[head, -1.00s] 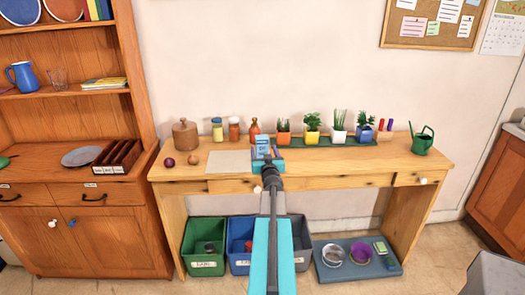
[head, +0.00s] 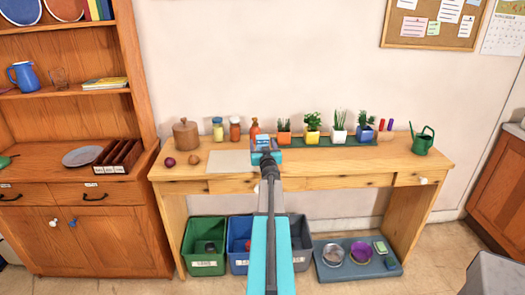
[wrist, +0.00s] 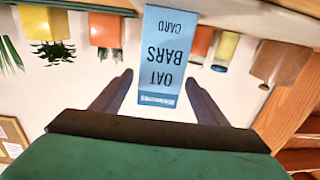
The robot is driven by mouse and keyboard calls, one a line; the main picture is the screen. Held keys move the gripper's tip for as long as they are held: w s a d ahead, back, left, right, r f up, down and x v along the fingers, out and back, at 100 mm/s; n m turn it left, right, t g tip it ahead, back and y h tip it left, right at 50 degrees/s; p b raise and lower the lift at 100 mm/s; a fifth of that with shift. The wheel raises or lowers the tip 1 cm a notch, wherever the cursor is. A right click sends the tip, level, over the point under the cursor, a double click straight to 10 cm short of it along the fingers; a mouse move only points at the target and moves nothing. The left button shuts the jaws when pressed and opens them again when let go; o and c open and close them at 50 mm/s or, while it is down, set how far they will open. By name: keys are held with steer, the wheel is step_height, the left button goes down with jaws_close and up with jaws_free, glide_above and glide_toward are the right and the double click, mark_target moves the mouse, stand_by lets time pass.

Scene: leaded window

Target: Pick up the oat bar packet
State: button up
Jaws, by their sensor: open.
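The oat bar packet (wrist: 163,55) is a light blue upright box, lettered OAT BARS and CARD, upside down in the wrist view. In the head view the packet (head: 263,140) stands on the wooden table (head: 345,165), partly hidden by my gripper (head: 266,156). In the wrist view my gripper (wrist: 159,78) is open, with a finger to each side of the packet and a gap on both sides. I cannot tell how deep the packet sits between the fingers.
Potted plants (head: 312,127) stand to the right of the packet. An orange bottle (head: 255,130), two jars and a brown pot (head: 186,134) stand to its left. A pale mat (head: 228,162) lies bare at the left. Bins (head: 207,256) are under the table.

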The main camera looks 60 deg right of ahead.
steer(key=shift+d, duration=0.1)
steer(key=shift+p+x, duration=0.3)
steer(key=shift+x, duration=2.2)
steer(key=shift+f, duration=0.1)
steer(key=c, duration=1.1)
steer(key=shift+r, duration=0.75)
steer(key=p, duration=0.3)
glide_toward(262, 136)
steer(key=s+d+r, duration=0.2)
steer(key=s, duration=0.4)
steer(key=shift+d, duration=0.4)
